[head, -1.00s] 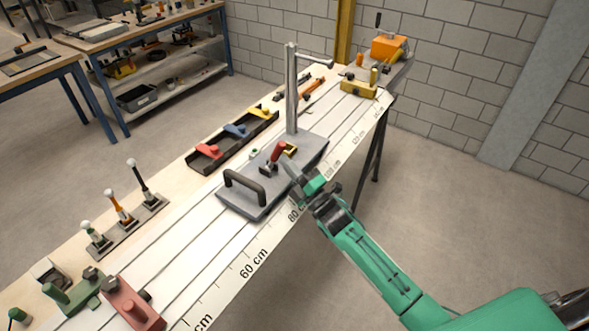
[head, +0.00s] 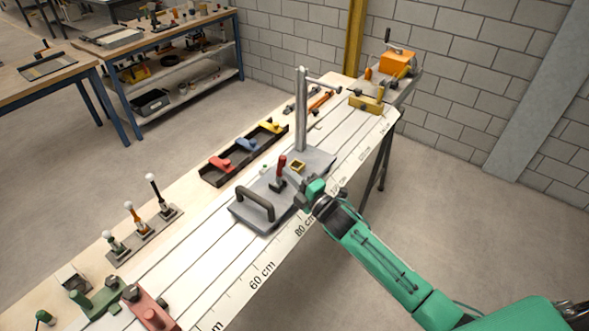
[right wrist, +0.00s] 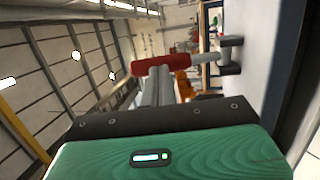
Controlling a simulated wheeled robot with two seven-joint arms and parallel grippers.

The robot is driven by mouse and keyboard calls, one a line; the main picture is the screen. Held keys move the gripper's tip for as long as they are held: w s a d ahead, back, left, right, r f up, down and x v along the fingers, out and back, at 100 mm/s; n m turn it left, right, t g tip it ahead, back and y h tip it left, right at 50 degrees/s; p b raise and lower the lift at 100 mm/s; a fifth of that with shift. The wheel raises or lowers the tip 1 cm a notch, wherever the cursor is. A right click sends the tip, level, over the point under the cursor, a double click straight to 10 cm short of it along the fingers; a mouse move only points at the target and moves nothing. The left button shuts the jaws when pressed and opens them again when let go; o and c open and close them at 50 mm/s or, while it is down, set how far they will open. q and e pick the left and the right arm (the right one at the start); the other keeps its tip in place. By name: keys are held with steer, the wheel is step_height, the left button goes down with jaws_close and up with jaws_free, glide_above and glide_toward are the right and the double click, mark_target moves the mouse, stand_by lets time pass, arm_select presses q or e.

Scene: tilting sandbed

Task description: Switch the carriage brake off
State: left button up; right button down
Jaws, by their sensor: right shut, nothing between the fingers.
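The carriage (head: 262,213) is a grey plate on the white rails, with a black handle and a tall post. Its red-handled brake lever (head: 281,167) stands close to upright on the plate, beside a small yellow block. My right gripper (head: 294,180) is shut and empty, just right of the lever, low over the plate. In the right wrist view the red handle (right wrist: 160,65) lies across, just beyond the shut fingers (right wrist: 158,85). Whether they touch it I cannot tell. My left gripper is out of view.
A dark tray (head: 213,181) with red, blue and yellow pieces lies behind the carriage. The post (head: 301,110) rises close to the lever. Several ball-topped levers (head: 131,216) stand at left. An orange device (head: 398,64) sits at the far end.

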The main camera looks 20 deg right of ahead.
mark_target(281, 167)
steer(key=r+g+p, duration=0.1)
steer(key=p, duration=0.1)
steer(key=w+a+r+g+h+p, duration=0.1)
steer(key=p, duration=0.1)
steer(key=shift+w+n, duration=0.25)
steer(key=shift+n, duration=0.05)
steer(key=shift+w+a+g, duration=0.2)
steer(key=shift+a+g, duration=0.05)
steer(key=shift+g, duration=0.05)
steer(key=shift+w+a+f+p, duration=0.15)
steer(key=shift+w+a+p, duration=0.2)
steer(key=shift+w, duration=0.15)
arm_select(q)
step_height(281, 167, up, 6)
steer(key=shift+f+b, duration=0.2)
steer(key=shift+b, duration=0.2)
arm_select(e)
steer(key=shift+x, duration=0.95)
steer(key=shift+s+a+r, duration=0.1)
steer(key=shift+a+r, duration=0.1)
steer(key=shift+r, duration=0.2)
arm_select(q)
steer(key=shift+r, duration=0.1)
